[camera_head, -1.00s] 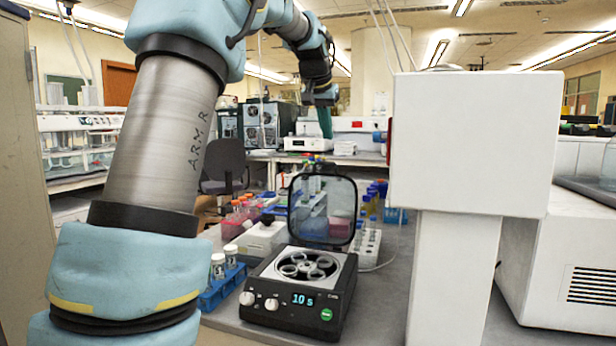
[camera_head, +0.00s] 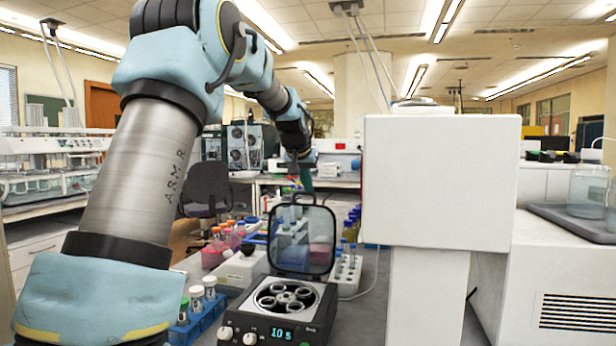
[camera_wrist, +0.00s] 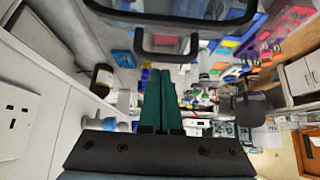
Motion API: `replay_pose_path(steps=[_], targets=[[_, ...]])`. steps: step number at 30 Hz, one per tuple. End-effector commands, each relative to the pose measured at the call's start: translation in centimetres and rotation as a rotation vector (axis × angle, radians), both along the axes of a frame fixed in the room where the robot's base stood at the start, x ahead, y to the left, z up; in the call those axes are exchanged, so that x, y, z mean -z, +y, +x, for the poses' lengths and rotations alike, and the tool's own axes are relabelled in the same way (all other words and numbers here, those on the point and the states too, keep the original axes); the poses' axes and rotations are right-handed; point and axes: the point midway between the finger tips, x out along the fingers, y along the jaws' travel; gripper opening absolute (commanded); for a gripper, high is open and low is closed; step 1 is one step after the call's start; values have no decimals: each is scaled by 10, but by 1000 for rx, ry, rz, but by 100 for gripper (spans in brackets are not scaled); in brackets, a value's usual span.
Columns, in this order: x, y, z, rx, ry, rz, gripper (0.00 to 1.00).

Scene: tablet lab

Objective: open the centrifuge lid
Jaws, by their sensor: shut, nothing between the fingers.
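The centrifuge (camera_head: 318,310) is a dark box with a round rotor (camera_head: 284,296) and a display reading "10 s". Its see-through, dark-framed lid (camera_head: 302,240) stands upright at the back, so the rotor is uncovered. My gripper (camera_head: 306,186) is just above the top of the lid in the head view, its tips small there. In the wrist view my green fingers (camera_wrist: 160,72) are together with nothing between them. The lid's dark handle (camera_wrist: 166,56) appears just beyond the fingertips, below the lid's frame (camera_wrist: 170,18). I cannot tell whether the fingers touch the handle.
A blue rack with capped vials (camera_head: 205,318) stands left of the centrifuge, with a white box (camera_head: 238,268) behind it. A white rack with tubes (camera_head: 347,272) is at the right. A large white housing (camera_head: 440,180) blocks the right side.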

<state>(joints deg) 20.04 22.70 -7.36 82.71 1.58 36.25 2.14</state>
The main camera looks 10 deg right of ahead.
Motion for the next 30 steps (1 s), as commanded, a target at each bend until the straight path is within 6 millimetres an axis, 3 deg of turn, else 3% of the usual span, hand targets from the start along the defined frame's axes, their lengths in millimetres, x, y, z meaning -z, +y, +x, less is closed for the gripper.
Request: replay_pose_path(steps=[6,22,30], targets=[[0,8,-14,-1,2,0,0],[4,11,-19,-1,-11,-7,0],[4,21,-38,0,-88,-49,0]])
